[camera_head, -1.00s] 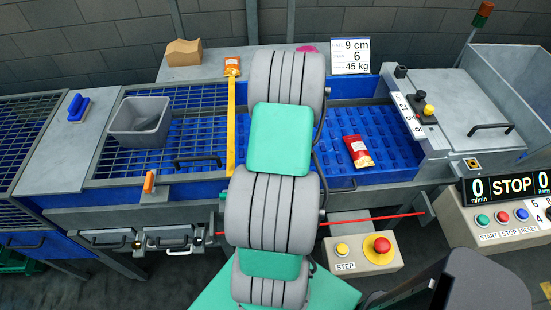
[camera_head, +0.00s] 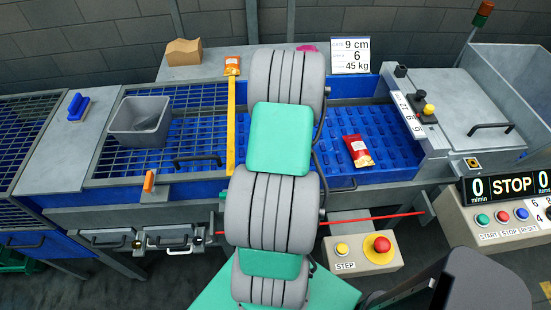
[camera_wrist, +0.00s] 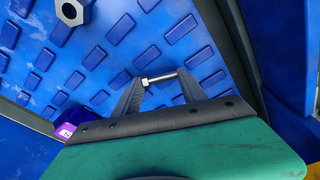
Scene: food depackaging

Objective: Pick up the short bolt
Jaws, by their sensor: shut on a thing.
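The short bolt (camera_wrist: 162,79) is a small metal bolt with a pale hex head at its left end. It shows in the wrist view, lying crosswise between the two dark fingers of my gripper (camera_wrist: 158,82). The gripper is shut on the bolt, just over the blue studded surface (camera_wrist: 110,45). In the head view my arm covers the gripper and the bolt.
A large hex nut (camera_wrist: 72,10) lies at the wrist view's upper left, and a purple item (camera_wrist: 72,124) sits left of the gripper. In the head view, a red packet (camera_head: 358,151) lies on the blue belt (camera_head: 395,140). A grey bin (camera_head: 141,118) stands left.

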